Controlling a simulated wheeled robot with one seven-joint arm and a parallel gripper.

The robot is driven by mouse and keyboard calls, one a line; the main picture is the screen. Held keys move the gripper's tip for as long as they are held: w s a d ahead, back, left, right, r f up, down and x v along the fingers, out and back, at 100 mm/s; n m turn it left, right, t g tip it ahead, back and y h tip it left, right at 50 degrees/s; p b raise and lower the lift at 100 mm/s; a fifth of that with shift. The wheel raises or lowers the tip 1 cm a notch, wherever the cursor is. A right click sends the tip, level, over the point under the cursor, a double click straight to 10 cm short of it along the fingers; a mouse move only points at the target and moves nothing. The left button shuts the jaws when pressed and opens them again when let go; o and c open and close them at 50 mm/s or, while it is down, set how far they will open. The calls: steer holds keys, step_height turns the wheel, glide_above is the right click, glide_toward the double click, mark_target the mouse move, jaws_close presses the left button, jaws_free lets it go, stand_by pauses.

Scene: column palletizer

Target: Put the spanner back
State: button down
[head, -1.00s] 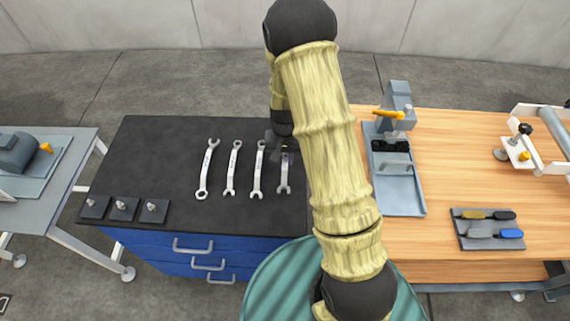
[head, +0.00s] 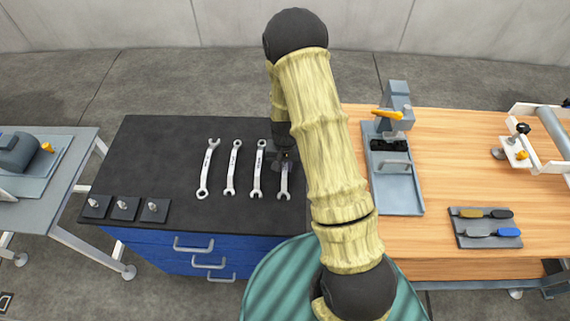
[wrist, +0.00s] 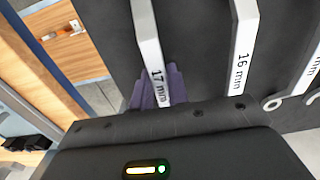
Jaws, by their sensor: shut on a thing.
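The 17 mm spanner (head: 283,186) is the rightmost of a row of silver spanners on the dark worktop (head: 160,160). My gripper (head: 284,160) is shut on it, and my arm and hand hide its far end in the head view. In the wrist view the spanner (wrist: 148,40) runs between the purple-grey fingertips (wrist: 157,88), its "17 mm" mark by them. It lies roughly parallel to its neighbours; I cannot tell if it touches the worktop. The 16 mm spanner (head: 258,170) lies just left of it, also visible in the wrist view (wrist: 241,50).
Two more spanners lie further left. Several small black blocks with pegs (head: 123,208) stand at the worktop's front left. A wooden bench (head: 450,150) adjoins on the right, with a grey tray (head: 400,195) and a tool pad (head: 487,243). The worktop's left part is clear.

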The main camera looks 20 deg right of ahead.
mark_target(285, 165)
steer(key=shift+f, duration=0.1)
steer(key=c, duration=1.4)
jaws_free()
steer(key=shift+o, duration=0.2)
step_height(285, 165, up, 12)
steer(key=b, duration=0.2)
steer(key=shift+b, duration=0.35)
steer(key=s+r+n+t, duration=0.2)
steer(key=s+r, duration=0.7)
steer(key=s, duration=0.5)
steer(key=shift+s+n+t, duration=0.2)
steer(key=shift+n+t, duration=0.1)
steer(key=shift+n, duration=0.5)
steer(key=shift+r, duration=0.1)
